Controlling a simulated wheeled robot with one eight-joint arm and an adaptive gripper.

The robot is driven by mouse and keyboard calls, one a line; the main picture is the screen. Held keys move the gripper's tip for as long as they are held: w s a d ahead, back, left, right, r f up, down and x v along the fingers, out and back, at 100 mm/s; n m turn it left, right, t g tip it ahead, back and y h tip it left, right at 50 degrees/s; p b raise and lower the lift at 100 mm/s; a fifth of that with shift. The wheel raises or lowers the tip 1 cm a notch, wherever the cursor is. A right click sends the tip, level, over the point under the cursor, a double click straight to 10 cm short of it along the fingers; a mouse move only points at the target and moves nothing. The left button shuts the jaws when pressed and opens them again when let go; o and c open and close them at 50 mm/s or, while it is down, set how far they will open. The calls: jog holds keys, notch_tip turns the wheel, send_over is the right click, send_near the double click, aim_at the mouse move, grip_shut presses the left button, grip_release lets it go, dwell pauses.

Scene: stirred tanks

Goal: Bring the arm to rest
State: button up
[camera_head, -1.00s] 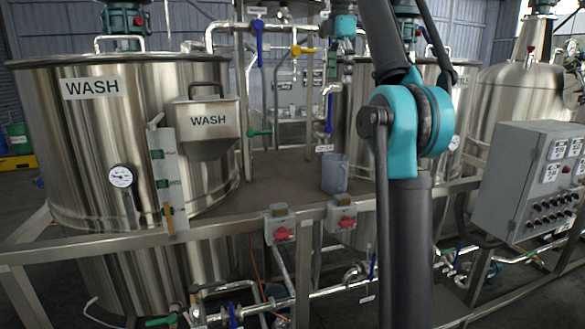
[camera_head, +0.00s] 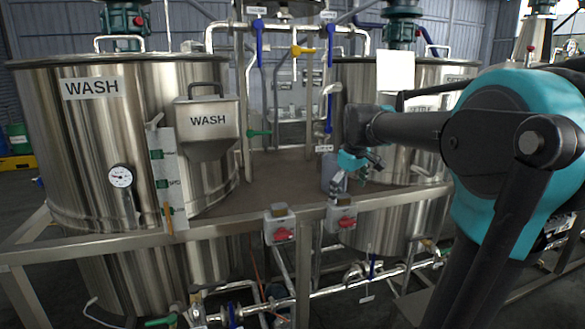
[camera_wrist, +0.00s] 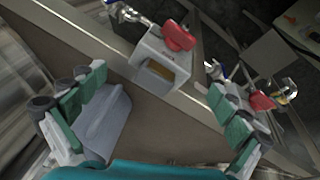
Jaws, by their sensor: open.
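My gripper (camera_head: 345,178) is open at the end of my arm, which reaches in from the right in the head view. It is over the front edge of the brown platform (camera_head: 275,185), close to a grey jug (camera_head: 328,172), which it partly hides. In the wrist view my gripper's green-padded fingers (camera_wrist: 155,118) are spread wide. The grey jug (camera_wrist: 103,125) shows there beside the left finger; I cannot tell whether they touch. Nothing is clamped between the fingers.
A switch box with a red knob (camera_head: 341,218) sits on the metal rail just below my gripper; another (camera_head: 280,225) is to its left. The WASH tank (camera_head: 75,150) with its hopper (camera_head: 207,125) stands left, another steel tank (camera_head: 400,205) behind my arm.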

jog(key=s+d+f+m+t, duration=0.1)
jog(key=s+f+m, duration=0.6)
jog(key=s+f, duration=1.5)
notch_tip(320, 180, down, 3)
jog(key=shift+s+d+r+m, duration=0.2)
jog(key=shift+d+m, duration=0.1)
jog(key=shift+d, duration=0.3)
